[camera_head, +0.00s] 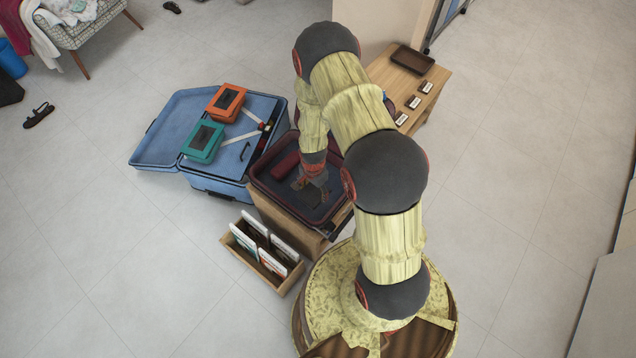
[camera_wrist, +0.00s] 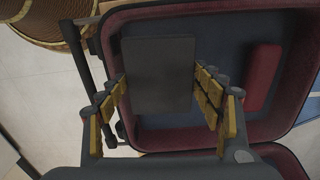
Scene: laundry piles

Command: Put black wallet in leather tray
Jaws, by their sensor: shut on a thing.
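The black wallet (camera_wrist: 158,72) is a flat dark rectangle between the two fingers of my gripper (camera_wrist: 160,84) in the wrist view. My gripper is shut on its sides. In the head view my gripper (camera_head: 311,180) is low over a dark, red-rimmed open case (camera_head: 262,187); the wallet is hard to make out there. I cannot tell whether the wallet still touches the case floor. A brown tray (camera_head: 412,60), which looks like the leather tray, lies on a wooden table at the upper right, apart from my gripper, and appears empty.
A red box-like item (camera_wrist: 262,77) lies in the case. Several small labelled cards stand on the wooden table (camera_head: 436,77). A blue open suitcase (camera_head: 165,150) holds orange (camera_head: 226,102) and green (camera_head: 203,142) cases. A wooden file box (camera_head: 235,249) stands on the floor.

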